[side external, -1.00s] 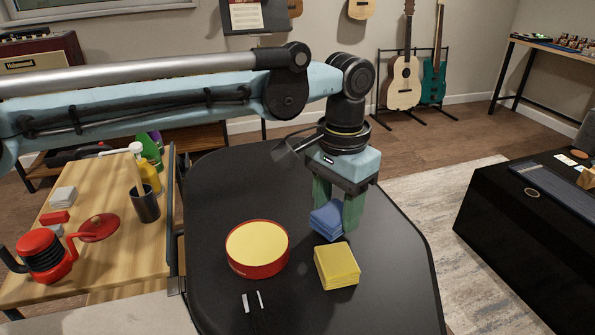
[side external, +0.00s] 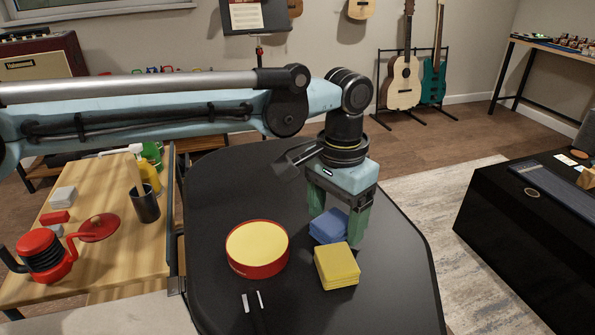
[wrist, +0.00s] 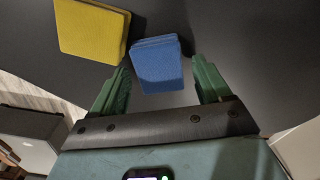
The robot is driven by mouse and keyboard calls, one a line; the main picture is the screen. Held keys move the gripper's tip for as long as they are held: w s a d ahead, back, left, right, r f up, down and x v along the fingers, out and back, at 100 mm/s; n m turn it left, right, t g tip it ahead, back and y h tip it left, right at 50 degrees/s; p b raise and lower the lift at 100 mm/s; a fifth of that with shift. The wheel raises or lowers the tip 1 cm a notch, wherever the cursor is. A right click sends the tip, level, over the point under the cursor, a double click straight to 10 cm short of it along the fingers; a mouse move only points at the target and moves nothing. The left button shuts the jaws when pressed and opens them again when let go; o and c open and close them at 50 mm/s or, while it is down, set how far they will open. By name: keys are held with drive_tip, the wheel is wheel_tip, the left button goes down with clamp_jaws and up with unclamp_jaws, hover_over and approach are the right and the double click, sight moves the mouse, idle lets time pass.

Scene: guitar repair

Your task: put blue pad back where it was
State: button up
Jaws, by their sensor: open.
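The blue pad (side external: 328,226) lies on the black table, just behind the yellow pad (side external: 337,266) in the side view. My gripper (side external: 336,222) is open above and around the blue pad, with its green fingers spread apart. In the wrist view the blue pad (wrist: 157,66) lies between and ahead of the fingertips of my gripper (wrist: 160,80), with a gap on each side. The yellow pad (wrist: 92,28) is to its left there.
A round red tin with a yellow top (side external: 257,248) stands left of the pads on the black table (side external: 220,200). Two small white pieces (side external: 252,301) lie at the front. A wooden table (side external: 110,250) with a red kettle (side external: 40,255) and a dark cup (side external: 144,204) is at the left.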

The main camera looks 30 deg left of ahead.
sight(336, 220)
wheel_tip(336, 220, up, 12)
drive_tip(key=w+a+r+n+t, duration=0.1)
drive_tip(key=w+a+r+t, duration=0.15)
drive_tip(key=a, duration=0.65)
drive_tip(key=s+a+f+n+t, duration=0.1)
drive_tip(key=s+a+f+t, duration=0.1)
drive_tip(key=s+a+f, duration=0.5)
drive_tip(key=s+a+f+n+t, duration=0.2)
drive_tip(key=s+a+f, duration=0.5)
drive_tip(key=a, duration=0.6)
drive_tip(key=shift+s+a+f+n+t, duration=0.25)
drive_tip(key=shift+s+a+n+t, duration=0.1)
drive_tip(key=shift+s, duration=0.45)
